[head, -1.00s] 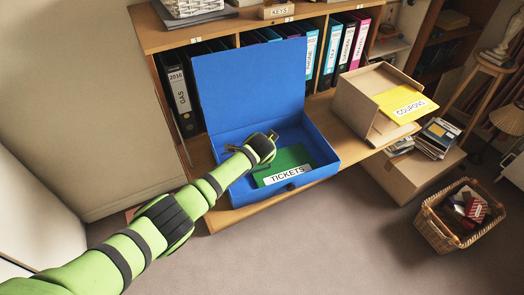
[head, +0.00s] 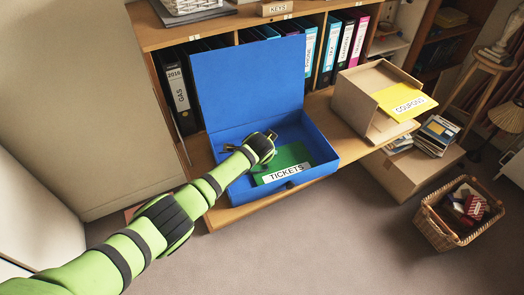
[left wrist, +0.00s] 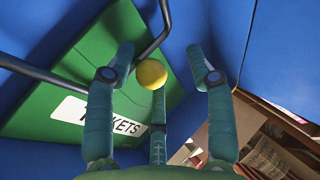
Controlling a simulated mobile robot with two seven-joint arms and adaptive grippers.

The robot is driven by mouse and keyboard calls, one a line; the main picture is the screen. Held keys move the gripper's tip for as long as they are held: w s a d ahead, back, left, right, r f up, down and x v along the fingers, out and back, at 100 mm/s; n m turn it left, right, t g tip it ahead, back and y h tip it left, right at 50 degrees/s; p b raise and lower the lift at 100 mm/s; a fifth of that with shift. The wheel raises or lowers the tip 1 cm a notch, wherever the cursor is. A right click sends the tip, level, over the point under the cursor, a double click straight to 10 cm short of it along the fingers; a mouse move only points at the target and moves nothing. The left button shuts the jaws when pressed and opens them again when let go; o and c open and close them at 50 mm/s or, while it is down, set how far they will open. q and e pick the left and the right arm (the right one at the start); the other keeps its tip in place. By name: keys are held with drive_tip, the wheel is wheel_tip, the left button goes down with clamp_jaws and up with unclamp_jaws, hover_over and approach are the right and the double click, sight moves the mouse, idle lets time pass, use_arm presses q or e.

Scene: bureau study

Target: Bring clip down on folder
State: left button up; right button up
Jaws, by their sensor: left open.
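An open blue box file (head: 323,142) stands on the wooden shelf with its lid raised. A green folder (head: 296,155) labelled TICKETS lies inside; it fills the left of the left wrist view (left wrist: 60,75). The clip is a dark bent metal bar (left wrist: 38,72) with a yellow ball knob (left wrist: 152,74), seen over the folder. My left gripper (head: 262,147) is over the box and hides much of the clip in the head view. In the left wrist view its open fingers (left wrist: 160,92) stand around the knob, not closed on it. My right gripper is out of view.
A cardboard holder (head: 362,105) with a yellow COUPONS folder (head: 405,101) stands right of the box. Upright binders (head: 178,85) stand behind the box. A wicker basket (head: 440,232) is on the floor at right. The carpet in front is clear.

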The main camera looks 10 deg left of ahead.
use_arm(q)
drive_tip(key=v, duration=1.2)
idle(0.5)
